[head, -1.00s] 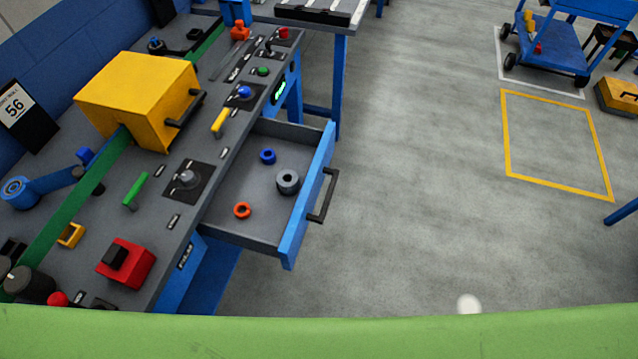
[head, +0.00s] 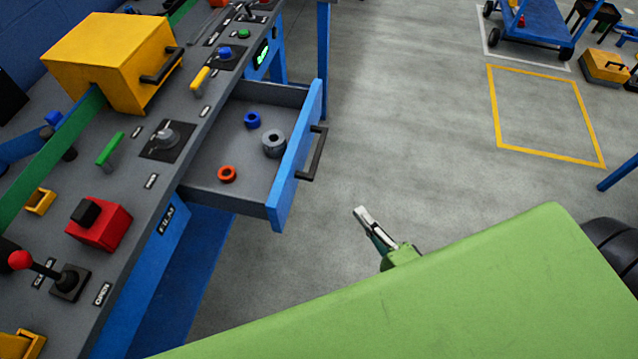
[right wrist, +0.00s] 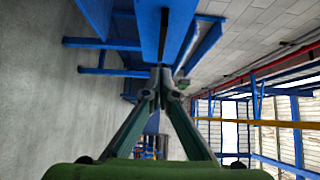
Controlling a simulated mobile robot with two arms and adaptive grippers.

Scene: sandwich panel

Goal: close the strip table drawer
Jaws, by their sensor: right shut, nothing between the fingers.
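The strip table drawer (head: 228,188) is pulled out from the right side of the grey table. Its blue front (head: 297,155) carries a dark bar handle (head: 315,155). Inside lie a blue ring, a grey ring and an orange ring. My right gripper (head: 362,212) is shut and empty, to the right of and nearer than the drawer front, apart from it. In the right wrist view its fingers (right wrist: 160,78) meet at the tips, below a blue panel with a dark bar that looks like the drawer front. My left gripper is not in view.
The table top (head: 122,170) holds a yellow box (head: 100,60), a red block (head: 100,228), a red-knobbed lever (head: 45,270) and several other controls. The grey floor (head: 410,120) right of the drawer is clear. A blue cart (head: 530,30) stands far off.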

